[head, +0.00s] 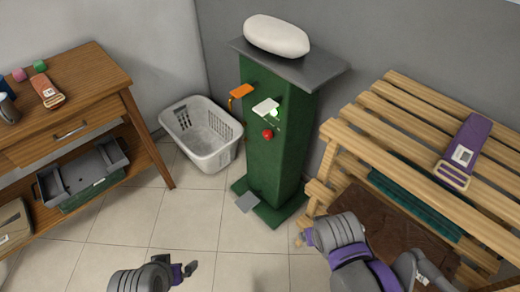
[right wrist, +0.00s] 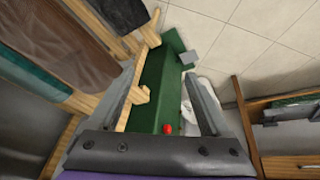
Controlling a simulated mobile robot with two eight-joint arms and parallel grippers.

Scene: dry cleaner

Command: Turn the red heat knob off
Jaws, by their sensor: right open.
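The red heat knob (head: 267,134) sits on the front of a green press column (head: 275,165), below a white tab (head: 265,107). In the right wrist view the knob (right wrist: 167,129) shows low in the picture, against the green column between my finger lines. My right gripper (head: 302,238) is open and empty, beside the wooden bench, below and right of the knob and apart from it. Its two fingers spread in the right wrist view (right wrist: 168,80). My left gripper (head: 188,269) is low in the head view, apart from the column; its finger gap is unclear. The knob's pointer direction is too small to read.
A slatted wooden bench (head: 390,120) with a purple tagged item (head: 467,147) stands close on the right. A white laundry basket (head: 205,135) and a wooden table (head: 85,80) are on the left. A grey pedal (head: 248,202) juts from the column's base. Tiled floor in front is clear.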

